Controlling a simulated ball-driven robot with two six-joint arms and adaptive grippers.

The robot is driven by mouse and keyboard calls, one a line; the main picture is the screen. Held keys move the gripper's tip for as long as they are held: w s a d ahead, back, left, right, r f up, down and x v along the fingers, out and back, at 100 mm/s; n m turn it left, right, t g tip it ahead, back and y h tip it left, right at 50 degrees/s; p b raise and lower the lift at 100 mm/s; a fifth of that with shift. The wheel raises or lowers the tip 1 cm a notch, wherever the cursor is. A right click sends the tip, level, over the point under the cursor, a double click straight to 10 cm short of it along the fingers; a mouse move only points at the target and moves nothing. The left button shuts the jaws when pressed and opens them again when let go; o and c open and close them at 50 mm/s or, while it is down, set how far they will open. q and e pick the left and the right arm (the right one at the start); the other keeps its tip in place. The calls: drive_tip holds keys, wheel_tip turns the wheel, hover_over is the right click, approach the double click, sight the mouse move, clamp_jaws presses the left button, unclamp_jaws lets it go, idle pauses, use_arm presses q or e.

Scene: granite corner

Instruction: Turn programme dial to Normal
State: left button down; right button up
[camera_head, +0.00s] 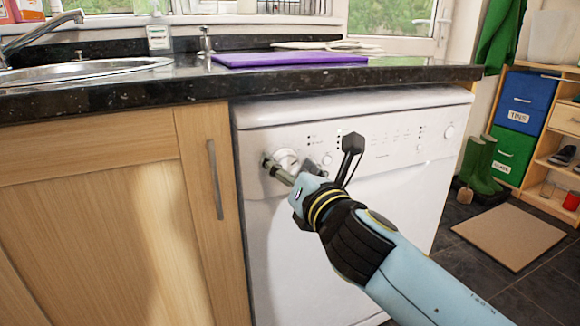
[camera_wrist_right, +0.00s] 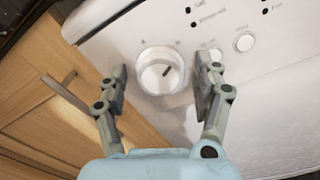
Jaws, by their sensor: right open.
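The programme dial (camera_head: 288,157) is a round white knob on the left of the white dishwasher's control panel (camera_head: 384,141). In the right wrist view my right gripper (camera_wrist_right: 160,80) is open, one finger on each side of the dial, with gaps between fingers and dial. The lettering around the dial is too small to read. My left gripper is out of view.
A black granite worktop (camera_head: 150,95) overhangs the dishwasher, with a purple board (camera_head: 290,60) on it. A wooden cupboard door with a metal handle (camera_head: 215,180) is close on the left. A smaller round button (camera_wrist_right: 244,42) is right of the dial.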

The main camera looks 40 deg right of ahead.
drive_tip(key=c, duration=1.2)
drive_tip(key=shift+o, duration=0.2)
